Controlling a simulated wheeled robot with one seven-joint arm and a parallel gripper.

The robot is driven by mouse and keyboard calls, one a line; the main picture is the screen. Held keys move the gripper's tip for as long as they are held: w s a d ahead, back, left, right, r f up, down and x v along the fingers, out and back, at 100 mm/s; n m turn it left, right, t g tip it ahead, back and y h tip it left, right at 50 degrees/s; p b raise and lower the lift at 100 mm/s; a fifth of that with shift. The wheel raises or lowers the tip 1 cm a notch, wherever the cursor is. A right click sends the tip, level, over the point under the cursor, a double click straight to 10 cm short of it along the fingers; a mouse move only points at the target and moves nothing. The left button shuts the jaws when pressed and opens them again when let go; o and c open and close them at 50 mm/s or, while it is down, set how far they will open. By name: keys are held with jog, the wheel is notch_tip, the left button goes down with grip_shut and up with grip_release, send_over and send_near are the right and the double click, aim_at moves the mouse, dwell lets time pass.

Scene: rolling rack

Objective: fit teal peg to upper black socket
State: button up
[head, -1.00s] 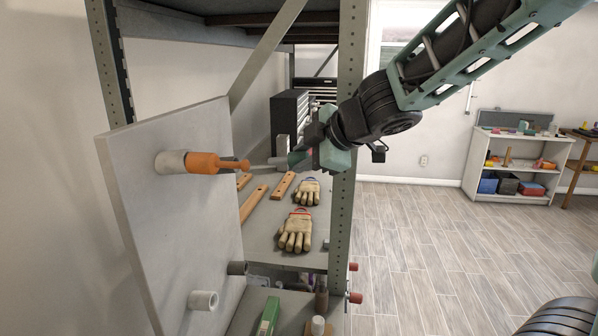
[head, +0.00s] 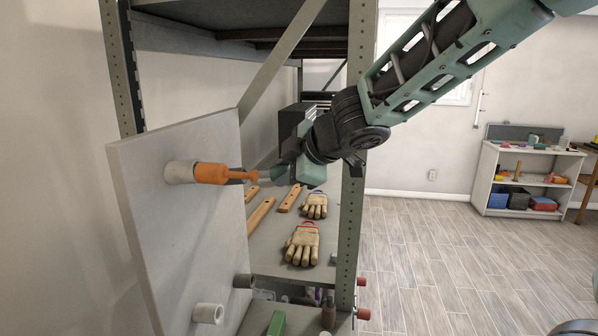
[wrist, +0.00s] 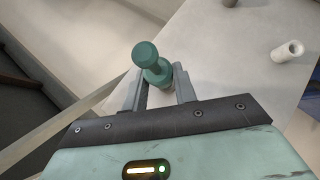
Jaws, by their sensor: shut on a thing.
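The teal peg (wrist: 146,56) has a round knob and a wider body, held between my two fingers in the wrist view. My gripper (wrist: 162,88) is shut on it. In the head view my gripper (head: 270,174) is level with the upper sockets, right of the board (head: 150,240). The upper black socket (head: 236,181) shows only partly behind an orange peg (head: 211,173). The teal peg (head: 279,173) is partly covered by the fingers. Its far end is hidden, so I cannot tell whether it touches the socket.
The orange peg sits in the upper white socket (head: 179,172). An empty white socket (head: 208,313) and a black socket (head: 243,281) are lower on the board. A rack post (head: 354,210) stands close to my arm. Gloves (head: 302,245) and wooden bars lie on the shelf.

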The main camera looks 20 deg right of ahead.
aim_at(267, 173)
jog(key=shift+w+a, duration=0.2)
jog(key=shift+a, duration=0.05)
jog(key=shift+w+a+f, duration=0.2)
jog(key=shift+w+a, duration=0.4)
jog(key=shift+a, duration=0.25)
jog(key=shift+w+a, duration=0.2)
jog(key=shift+a, duration=0.1)
jog(key=shift+w+a+f+b, duration=0.1)
jog(key=shift+w+a+b, duration=0.15)
jog(key=shift+w+a, duration=0.25)
jog(key=shift+w+a+f+b, duration=0.1)
jog(key=shift+w+a+b, duration=0.15)
jog(key=shift+a, duration=0.3)
jog(key=o, duration=1.1)
jog(key=shift+p+v, duration=4.95)
jog(key=shift+v, duration=3.7)
